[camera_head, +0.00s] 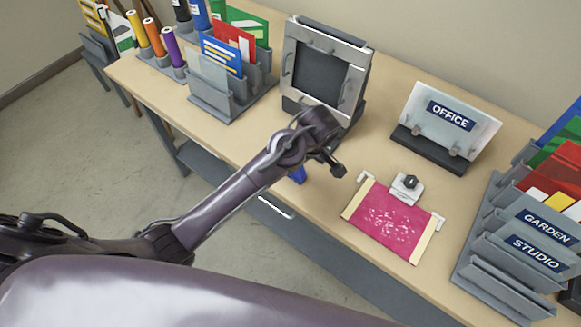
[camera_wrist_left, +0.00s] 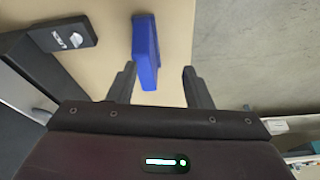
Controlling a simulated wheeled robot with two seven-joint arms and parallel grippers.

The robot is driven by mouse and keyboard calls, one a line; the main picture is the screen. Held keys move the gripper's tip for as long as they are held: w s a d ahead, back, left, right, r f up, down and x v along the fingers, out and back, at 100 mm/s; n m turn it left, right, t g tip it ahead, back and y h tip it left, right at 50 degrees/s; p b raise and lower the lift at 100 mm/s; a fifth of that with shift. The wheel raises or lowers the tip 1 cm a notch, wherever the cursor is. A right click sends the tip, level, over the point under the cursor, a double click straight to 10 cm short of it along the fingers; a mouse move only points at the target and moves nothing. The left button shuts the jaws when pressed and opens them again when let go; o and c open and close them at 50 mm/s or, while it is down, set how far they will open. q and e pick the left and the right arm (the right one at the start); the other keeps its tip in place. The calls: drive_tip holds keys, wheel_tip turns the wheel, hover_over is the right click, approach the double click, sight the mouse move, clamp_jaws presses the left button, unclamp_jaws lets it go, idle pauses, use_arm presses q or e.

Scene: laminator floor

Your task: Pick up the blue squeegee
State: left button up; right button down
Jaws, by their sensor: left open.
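The blue squeegee (camera_wrist_left: 147,52) lies on the tabletop near its front edge in the left wrist view. Its near end reaches between the two open fingers of my left gripper (camera_wrist_left: 160,88), closer to the left finger. I cannot tell whether the finger touches it. In the head view only a small blue part of the squeegee (camera_head: 297,175) shows beneath my left arm. My left gripper (camera_head: 330,160) is over the table in front of the laminator, its fingers partly hidden by the wrist. My right gripper is not in view.
The grey laminator (camera_head: 325,72) stands behind my left gripper. A pink sheet on a board (camera_head: 388,220) lies to the right. The OFFICE holder (camera_head: 430,158) and the GARDEN and STUDIO rack (camera_head: 490,262) stand farther right. A card rack (camera_head: 205,95) is at left.

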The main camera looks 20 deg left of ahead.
use_arm(q)
drive_tip(key=shift+w+a+r+n+y, duration=0.2)
drive_tip(key=shift+w+n+y, duration=0.05)
drive_tip(key=shift+w+n, duration=0.25)
drive_tip(key=shift+w+a+r+n+y, duration=0.25)
drive_tip(key=shift+w+n, duration=0.15)
drive_tip(key=shift+w, duration=0.2)
drive_tip(key=shift+w+a+f, duration=0.1)
drive_tip(key=shift+w+f, duration=0.05)
drive_tip(key=shift+f, duration=0.05)
drive_tip(key=p+x, duration=0.1)
drive_tip(key=x, duration=0.1)
drive_tip(key=p+x, duration=0.1)
drive_tip(key=x, duration=0.1)
drive_tip(key=p+x, duration=0.1)
drive_tip(key=x, duration=0.1)
drive_tip(key=shift+w+f, duration=0.1)
drive_tip(key=shift+f, duration=0.7)
drive_tip(key=shift+c, duration=0.4)
clamp_jaws()
